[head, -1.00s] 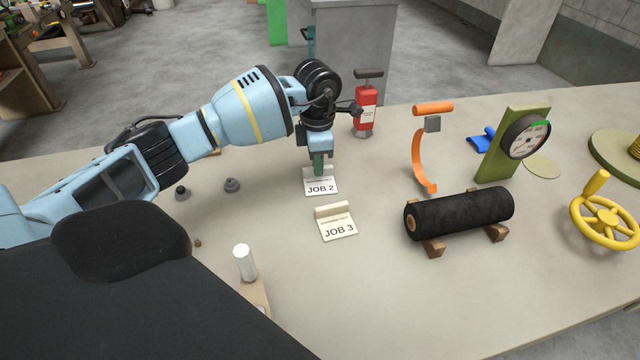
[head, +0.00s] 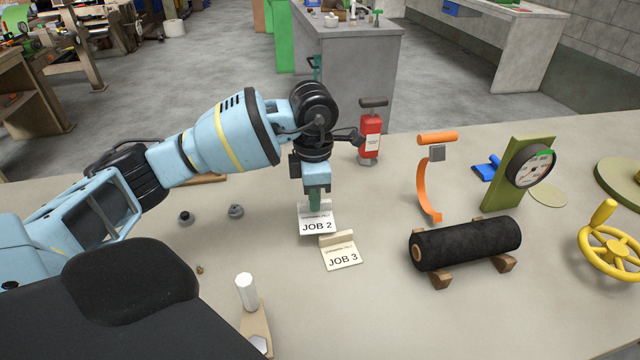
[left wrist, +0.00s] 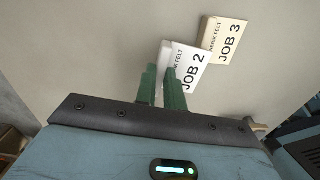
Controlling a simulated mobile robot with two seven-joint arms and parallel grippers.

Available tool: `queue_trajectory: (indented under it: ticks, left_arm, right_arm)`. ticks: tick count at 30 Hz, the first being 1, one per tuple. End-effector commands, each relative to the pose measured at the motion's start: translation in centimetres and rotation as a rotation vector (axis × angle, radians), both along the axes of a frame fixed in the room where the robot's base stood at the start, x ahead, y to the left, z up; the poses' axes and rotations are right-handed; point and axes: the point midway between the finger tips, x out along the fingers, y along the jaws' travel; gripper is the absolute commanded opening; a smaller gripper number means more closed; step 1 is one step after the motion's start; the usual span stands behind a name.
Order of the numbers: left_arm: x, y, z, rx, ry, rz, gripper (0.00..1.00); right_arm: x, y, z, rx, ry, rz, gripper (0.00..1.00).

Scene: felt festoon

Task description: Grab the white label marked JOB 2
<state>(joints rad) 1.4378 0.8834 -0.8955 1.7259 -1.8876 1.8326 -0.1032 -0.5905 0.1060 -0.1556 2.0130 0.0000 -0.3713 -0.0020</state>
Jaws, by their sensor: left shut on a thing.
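The white label marked JOB 2 (head: 317,225) is in the middle of the head view, with its text facing up. My left gripper (head: 315,203) is shut on the label's upright back part, coming down from above. In the left wrist view the JOB 2 label (left wrist: 188,66) sits at the green fingers (left wrist: 163,88), which hide part of it. It looks slightly raised off the table. The cream label marked JOB 3 (head: 341,256) lies close by, nearer me and to the right. My right gripper is not in view.
A black felt roll (head: 465,243) rests on wooden cradles to the right. Behind it are an orange clamp-like piece (head: 425,185) and a green-framed gauge (head: 515,172). A red bottle-like tool (head: 371,135) stands beyond my gripper.

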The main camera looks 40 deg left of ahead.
Motion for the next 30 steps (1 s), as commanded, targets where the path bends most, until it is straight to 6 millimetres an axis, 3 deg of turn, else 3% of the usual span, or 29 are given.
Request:
queue_trajectory:
  ticks: [9,15,30]
  left_arm:
    - [-5.2,-2.2,0.4,0.0,0.0,-0.004,0.0]
    - [-7.5,-3.2,0.7,0.001,-0.001,-0.001,0.0]
    - [-8.7,-3.7,0.9,0.0,0.0,0.0,0.0]
  right_arm:
    - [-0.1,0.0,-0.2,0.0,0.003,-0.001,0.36]
    - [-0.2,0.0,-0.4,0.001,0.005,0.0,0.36]
    - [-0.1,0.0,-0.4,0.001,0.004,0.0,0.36]
